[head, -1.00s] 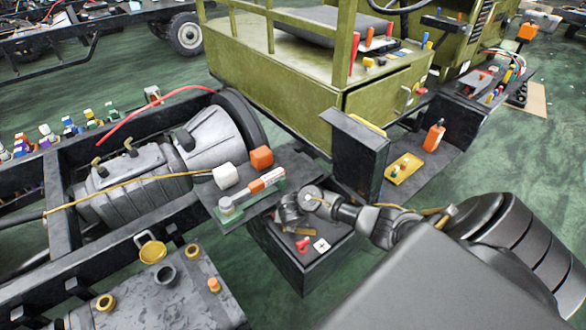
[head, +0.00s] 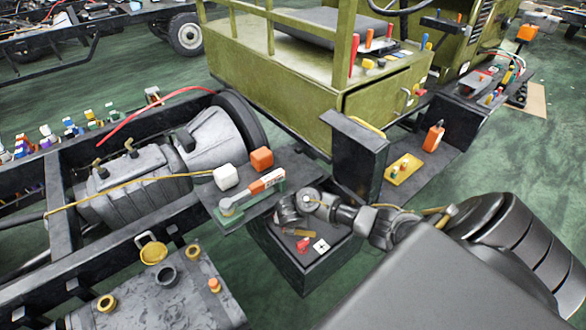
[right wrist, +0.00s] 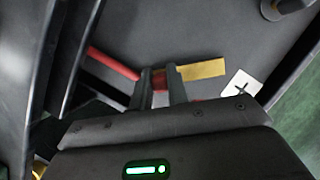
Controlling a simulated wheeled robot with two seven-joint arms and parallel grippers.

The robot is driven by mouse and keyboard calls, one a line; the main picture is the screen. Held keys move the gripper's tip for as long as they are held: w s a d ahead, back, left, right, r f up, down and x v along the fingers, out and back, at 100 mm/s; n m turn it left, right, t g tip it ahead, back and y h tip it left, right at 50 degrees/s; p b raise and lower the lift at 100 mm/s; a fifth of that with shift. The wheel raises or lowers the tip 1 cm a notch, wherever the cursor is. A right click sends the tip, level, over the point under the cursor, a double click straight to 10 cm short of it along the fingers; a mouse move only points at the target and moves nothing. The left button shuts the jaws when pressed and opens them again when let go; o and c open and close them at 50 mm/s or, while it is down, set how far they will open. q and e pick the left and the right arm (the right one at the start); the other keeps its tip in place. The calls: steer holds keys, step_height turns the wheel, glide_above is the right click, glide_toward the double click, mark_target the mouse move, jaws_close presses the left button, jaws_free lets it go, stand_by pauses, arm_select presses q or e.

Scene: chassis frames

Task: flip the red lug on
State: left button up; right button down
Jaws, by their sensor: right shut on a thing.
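The red lug is a small red lever on top of a dark box below the chassis frame. In the head view a small red part (head: 303,244) shows beside a white card with a black mark (head: 321,246). In the right wrist view a red bar (right wrist: 112,64) runs toward my right gripper (right wrist: 160,82), and a dull red piece shows between its fingers. My right gripper (head: 285,212) is shut on this red piece, low over the box. The fingers hide part of the lug. A yellow strip (right wrist: 203,70) lies just beyond the fingers. My left gripper is not in view.
A dark bracket shelf with a green-based, orange-and-white handle (head: 266,181) overhangs the box. White (head: 226,177) and orange (head: 262,159) blocks stand there. A dark upright plate (head: 357,155) rises behind my right arm.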

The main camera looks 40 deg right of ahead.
steer(key=m+p, duration=0.1)
steer(key=m+g+p, duration=0.1)
steer(key=m+p, duration=0.1)
steer(key=shift+s+a+r+m+h, duration=0.2)
steer(key=shift+s+a+m+h, duration=0.1)
steer(key=shift+a+m, duration=0.1)
steer(key=shift+a+f+m+g+p, duration=0.1)
steer(key=shift+a+m+g+p, duration=0.15)
steer(key=shift+m+g+p, duration=0.65)
steer(key=shift+a+f+m+p, duration=0.1)
steer(key=shift+a+m+p, duration=0.1)
steer(key=shift+m, duration=0.45)
steer(key=shift+a+m+p, duration=0.1)
steer(key=shift+m+p, duration=0.05)
steer(key=shift+m, duration=0.5)
steer(key=c, duration=1.4)
jaws_free()
steer(key=shift+h, duration=0.3)
steer(key=shift+o, duration=0.2)
steer(key=p+v, duration=0.3)
steer(key=v, duration=0.7)
steer(key=shift+r, duration=0.35)
